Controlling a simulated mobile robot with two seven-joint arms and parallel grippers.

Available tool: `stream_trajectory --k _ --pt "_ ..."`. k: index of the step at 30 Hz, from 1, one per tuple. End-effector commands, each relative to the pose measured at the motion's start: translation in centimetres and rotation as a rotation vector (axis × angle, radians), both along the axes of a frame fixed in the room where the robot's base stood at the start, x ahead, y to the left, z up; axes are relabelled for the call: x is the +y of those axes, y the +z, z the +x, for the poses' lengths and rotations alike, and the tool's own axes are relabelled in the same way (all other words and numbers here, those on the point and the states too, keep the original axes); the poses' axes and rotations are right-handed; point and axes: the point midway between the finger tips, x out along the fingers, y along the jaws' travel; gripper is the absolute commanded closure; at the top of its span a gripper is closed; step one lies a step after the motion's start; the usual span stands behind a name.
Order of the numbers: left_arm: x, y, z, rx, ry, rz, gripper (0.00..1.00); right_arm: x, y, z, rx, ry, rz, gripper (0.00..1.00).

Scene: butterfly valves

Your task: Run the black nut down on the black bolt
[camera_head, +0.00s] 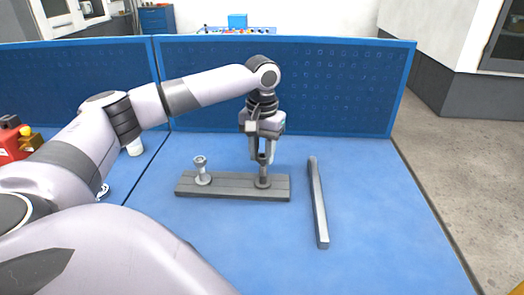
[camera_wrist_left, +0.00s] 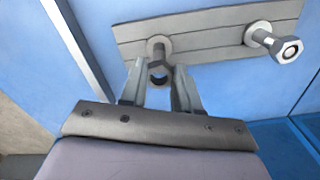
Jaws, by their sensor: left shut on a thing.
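A grey board (camera_head: 228,192) lies on the blue table, with two bolts standing upright from it. The black bolt (camera_head: 263,179) is at its right end; its foot also shows in the left wrist view (camera_wrist_left: 159,45). My left gripper (camera_head: 262,160) points straight down over the black bolt. It is shut on the black nut (camera_wrist_left: 158,77), a dark hexagonal ring between the fingertips at the bolt's upper end. How far the nut sits on the thread is hidden by the fingers. My right gripper is in neither view.
A silver bolt (camera_head: 201,172) with a wider top stands at the board's left end. A long grey bar (camera_head: 318,203) lies on the table to the right of the board. A blue perforated panel (camera_head: 330,85) closes off the back.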

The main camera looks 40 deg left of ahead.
Motion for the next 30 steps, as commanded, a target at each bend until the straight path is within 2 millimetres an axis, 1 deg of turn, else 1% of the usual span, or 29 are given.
stream_trajectory --k 11,30 --pt "-0.03 -0.64 0.01 0.001 0.0 -0.001 1.0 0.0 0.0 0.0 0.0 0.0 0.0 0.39" --pt "-0.04 -0.89 0.0 0.001 0.0 -0.001 1.0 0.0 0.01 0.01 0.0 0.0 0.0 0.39"
